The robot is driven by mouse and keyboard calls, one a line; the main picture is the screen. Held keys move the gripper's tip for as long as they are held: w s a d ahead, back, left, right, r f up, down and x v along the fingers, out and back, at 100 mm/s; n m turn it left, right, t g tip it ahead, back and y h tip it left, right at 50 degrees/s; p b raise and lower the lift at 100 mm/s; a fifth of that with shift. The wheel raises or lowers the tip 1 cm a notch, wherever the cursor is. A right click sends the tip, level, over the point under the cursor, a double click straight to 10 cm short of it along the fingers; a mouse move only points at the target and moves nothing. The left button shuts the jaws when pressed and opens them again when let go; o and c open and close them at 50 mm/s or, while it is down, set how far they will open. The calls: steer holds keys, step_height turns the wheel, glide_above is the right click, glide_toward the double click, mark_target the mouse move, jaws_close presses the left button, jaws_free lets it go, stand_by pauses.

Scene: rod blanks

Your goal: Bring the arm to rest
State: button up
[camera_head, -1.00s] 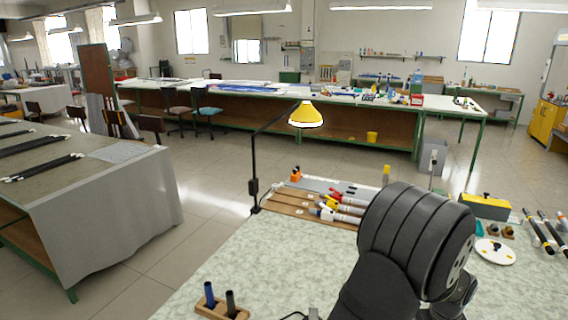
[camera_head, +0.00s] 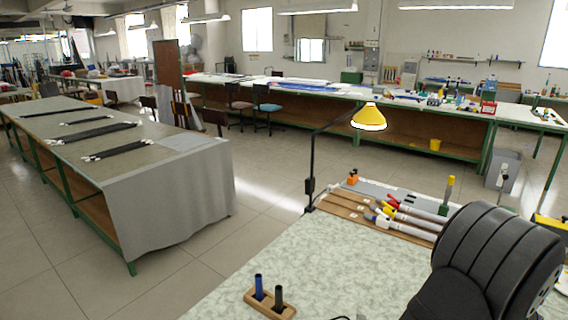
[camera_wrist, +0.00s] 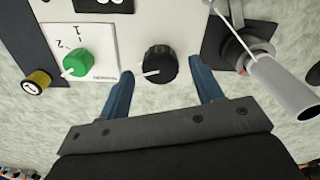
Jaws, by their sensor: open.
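My gripper (camera_wrist: 161,75) shows in the wrist view with its two blue fingers spread apart and nothing held between them. A black knob (camera_wrist: 160,64) with a white pointer line shows between and just beyond the fingertips, on a pale panel (camera_wrist: 104,45). I cannot tell whether the fingers touch the knob or panel. A green knob (camera_wrist: 76,63) sits to the left on a white plate marked 1 and 2. In the head view, a dark grey part of my arm fills the lower right, and the gripper is out of sight.
A grey cylinder (camera_wrist: 285,88) lies close right of the fingers. A black-and-brass cylinder (camera_wrist: 37,82) is at left. On the pale green bench (camera_head: 300,250) stand a wooden holder (camera_head: 270,302) with two rods, a yellow lamp (camera_head: 369,117) and a tool rack (camera_head: 365,215). The bench's middle is clear.

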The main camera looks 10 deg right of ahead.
step_height(320, 180, up, 15)
step_height(320, 180, down, 17)
steer(key=shift+f, duration=0.15)
steer(key=m, duration=1.3)
steer(key=shift+w+m, duration=0.1)
steer(key=shift+m, duration=2.2)
